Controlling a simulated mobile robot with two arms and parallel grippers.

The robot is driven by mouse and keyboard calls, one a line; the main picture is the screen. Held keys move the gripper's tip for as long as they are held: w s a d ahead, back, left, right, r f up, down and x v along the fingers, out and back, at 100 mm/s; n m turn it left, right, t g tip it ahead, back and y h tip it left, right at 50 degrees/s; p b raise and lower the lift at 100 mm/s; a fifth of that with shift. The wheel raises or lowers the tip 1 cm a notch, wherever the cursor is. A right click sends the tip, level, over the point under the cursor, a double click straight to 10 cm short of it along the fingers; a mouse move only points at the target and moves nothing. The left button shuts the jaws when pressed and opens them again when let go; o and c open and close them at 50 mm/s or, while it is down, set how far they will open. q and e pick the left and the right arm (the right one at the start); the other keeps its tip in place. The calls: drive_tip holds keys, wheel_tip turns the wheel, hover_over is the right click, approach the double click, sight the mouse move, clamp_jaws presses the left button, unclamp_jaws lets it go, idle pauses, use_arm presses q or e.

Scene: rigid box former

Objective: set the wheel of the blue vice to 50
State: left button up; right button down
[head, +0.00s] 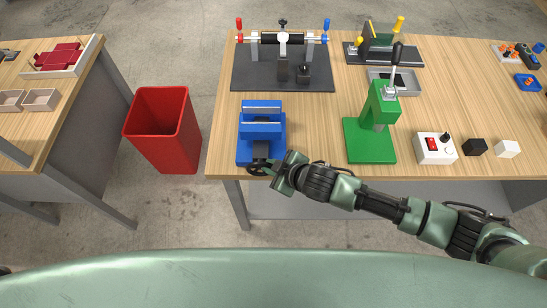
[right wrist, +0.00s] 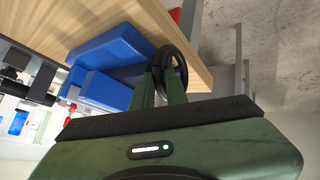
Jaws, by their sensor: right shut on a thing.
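The blue vice (head: 262,130) stands at the front left edge of the wooden table in the head view. Its dark handwheel (head: 257,168) faces the front edge, partly hidden by my gripper. In the right wrist view the vice (right wrist: 112,60) lies just beyond the fingers, and the black wheel (right wrist: 176,66) is at the fingertips. My right gripper (head: 272,172) is shut on the wheel's rim; it also shows in the right wrist view (right wrist: 166,80). No number on the wheel can be read. My left gripper is not in view.
A green press (head: 376,125) stands right of the vice, with a white switch box (head: 436,148) beyond it. A black-based fixture (head: 283,75) is behind the vice. A red bin (head: 163,130) stands on the floor at left.

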drive_tip(key=shift+w+a+r+n+h, duration=0.1)
drive_tip(key=shift+a+r+n+h, duration=0.3)
drive_tip(key=shift+h, duration=0.3)
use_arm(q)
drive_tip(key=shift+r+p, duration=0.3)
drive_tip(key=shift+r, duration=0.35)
use_arm(e)
drive_tip(key=shift+a+r+n+h, duration=0.15)
drive_tip(key=shift+a+n+h, duration=0.1)
drive_tip(key=shift+h, duration=0.55)
drive_tip(key=shift+a+r+n+h, duration=0.15)
drive_tip(key=shift+a+h, duration=0.1)
drive_tip(key=shift+h, duration=0.55)
drive_tip(key=c, duration=1.7)
unclamp_jaws()
drive_tip(key=shift+f, duration=0.1)
drive_tip(key=shift+s+r, duration=0.3)
drive_tip(key=shift+r, duration=0.05)
use_arm(q)
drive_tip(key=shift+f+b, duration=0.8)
drive_tip(key=shift+b, duration=0.05)
use_arm(e)
drive_tip(key=v, duration=0.7)
drive_tip(key=shift+w, duration=0.15)
